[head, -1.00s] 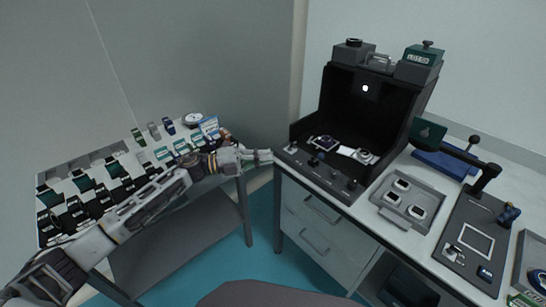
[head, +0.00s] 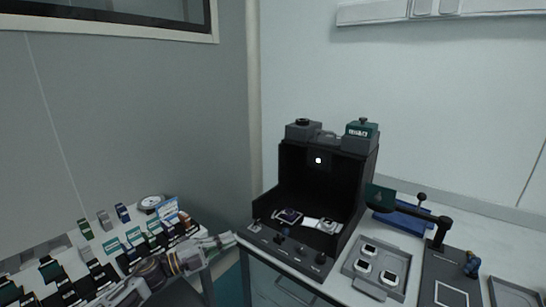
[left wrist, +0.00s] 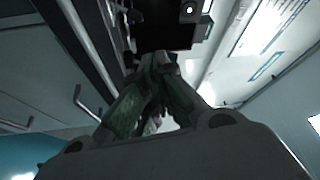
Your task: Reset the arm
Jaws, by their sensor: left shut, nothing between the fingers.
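My left arm comes in from the lower left in the head view. Its gripper (head: 224,240) is shut and empty, in front of the gap between the left table and the right-hand bench. In the left wrist view the fingers (left wrist: 155,118) are closed together with nothing held. My right gripper is in neither view.
A black inspection box (head: 316,185) with watches inside stands on the right-hand bench. Beside it are a grey tray (head: 356,282) with several watch pieces and a black stand with an arm (head: 440,232). The left table holds watch straps, cards and a round clock (head: 150,203).

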